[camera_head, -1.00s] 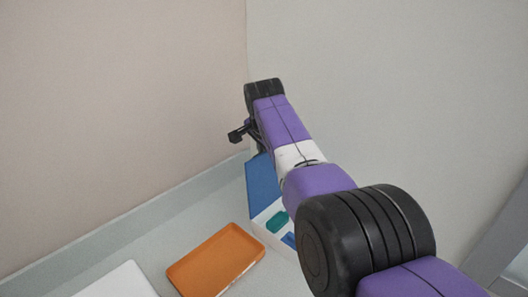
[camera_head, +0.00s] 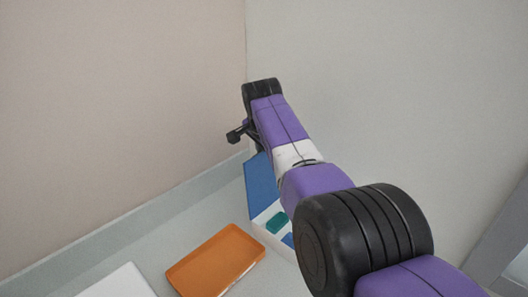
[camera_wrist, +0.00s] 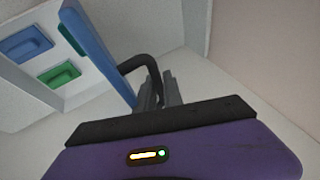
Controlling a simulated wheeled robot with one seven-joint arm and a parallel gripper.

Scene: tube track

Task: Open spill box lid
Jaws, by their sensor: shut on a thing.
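The spill box (camera_head: 268,238) is white and stands in the corner, partly hidden behind my arm in the head view. Its blue lid (camera_head: 262,186) stands raised, well up from the box. In the wrist view the lid (camera_wrist: 100,52) shows nearly edge-on, with a black curved handle (camera_wrist: 140,62) on its outer face. My gripper (camera_wrist: 160,88) is shut on the handle; the fingers are at the handle's end. In the head view the fingers are hidden by my arm. Inside the box are green (camera_wrist: 58,74) and blue (camera_wrist: 25,45) pieces.
An orange tray (camera_head: 216,260) lies on the counter to the left of the box. A white flat item (camera_head: 120,283) lies at the bottom left. Walls rise close behind the box and my gripper. Bare counter shows left of the orange tray.

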